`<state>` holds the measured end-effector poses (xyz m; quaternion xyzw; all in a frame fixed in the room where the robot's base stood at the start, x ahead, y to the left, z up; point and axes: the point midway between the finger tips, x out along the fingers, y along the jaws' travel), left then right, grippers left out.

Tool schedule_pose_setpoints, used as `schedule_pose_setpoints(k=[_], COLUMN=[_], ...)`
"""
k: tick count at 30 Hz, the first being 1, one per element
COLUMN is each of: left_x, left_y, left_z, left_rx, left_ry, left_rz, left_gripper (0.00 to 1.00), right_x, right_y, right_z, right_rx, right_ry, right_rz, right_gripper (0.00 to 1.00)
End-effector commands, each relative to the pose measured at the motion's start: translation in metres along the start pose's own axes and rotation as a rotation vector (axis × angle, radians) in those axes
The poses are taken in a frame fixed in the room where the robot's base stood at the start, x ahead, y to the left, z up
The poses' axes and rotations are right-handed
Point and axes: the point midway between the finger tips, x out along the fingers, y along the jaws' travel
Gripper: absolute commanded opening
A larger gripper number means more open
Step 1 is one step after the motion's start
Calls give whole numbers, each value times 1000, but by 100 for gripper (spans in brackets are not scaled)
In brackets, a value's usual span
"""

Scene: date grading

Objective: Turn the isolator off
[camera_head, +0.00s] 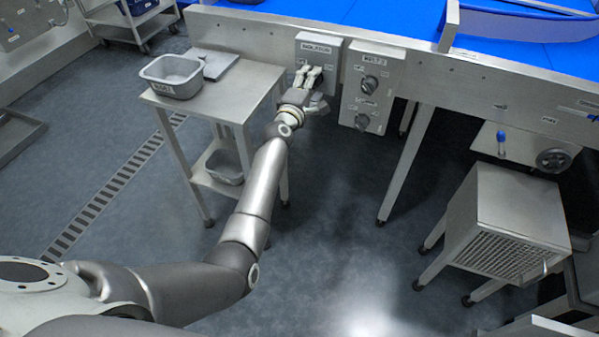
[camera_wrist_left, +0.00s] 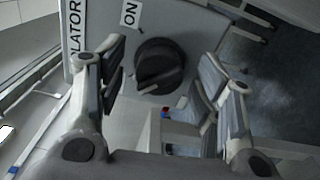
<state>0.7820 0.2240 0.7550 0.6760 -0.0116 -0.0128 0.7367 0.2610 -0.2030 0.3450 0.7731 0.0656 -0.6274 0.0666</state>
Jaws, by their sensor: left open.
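The isolator box (camera_head: 319,46) is a grey box with an "ISOLATOR" label, fixed to the conveyor's side in the head view. Its dark round knob (camera_wrist_left: 159,66) shows in the left wrist view, with a raised grip bar. An "ON" label (camera_wrist_left: 130,13) is beside it; I cannot tell for sure which mark the knob points at. My left gripper (camera_head: 308,76) is at the front of the box and hides the knob in the head view. In the left wrist view its fingers (camera_wrist_left: 161,68) are open, one on each side of the knob, with visible gaps. My right gripper is not in view.
A belt control box (camera_head: 372,84) with two dark knobs is just right of the isolator. A steel side table (camera_head: 240,99) with a grey tray (camera_head: 172,76) stands to the left. A steel cabinet (camera_head: 513,215) stands at right. The floor between is clear.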

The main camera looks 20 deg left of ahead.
Motion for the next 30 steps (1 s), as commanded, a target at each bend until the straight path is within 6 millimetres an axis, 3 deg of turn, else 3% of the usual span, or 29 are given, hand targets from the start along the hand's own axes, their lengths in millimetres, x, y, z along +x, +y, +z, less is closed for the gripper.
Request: schedule_pose_setpoints(k=[11, 18, 26, 27, 30], left_x=[0, 0, 0, -8, -25], left_y=[-6, -8, -9, -2, -1], left_z=[-2, -2, -3, -3, -2], left_rx=[717, 1152, 1474, 1472, 1467], left_ry=[1, 3, 2, 1, 0], left_rz=[2, 3, 1, -1, -2], left_gripper=[60, 60, 60, 60, 60], right_x=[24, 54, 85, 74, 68], right_y=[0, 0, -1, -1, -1], right_z=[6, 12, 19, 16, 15], right_rx=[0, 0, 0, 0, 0], right_ry=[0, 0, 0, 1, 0], right_rz=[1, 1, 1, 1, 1], right_gripper=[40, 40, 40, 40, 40])
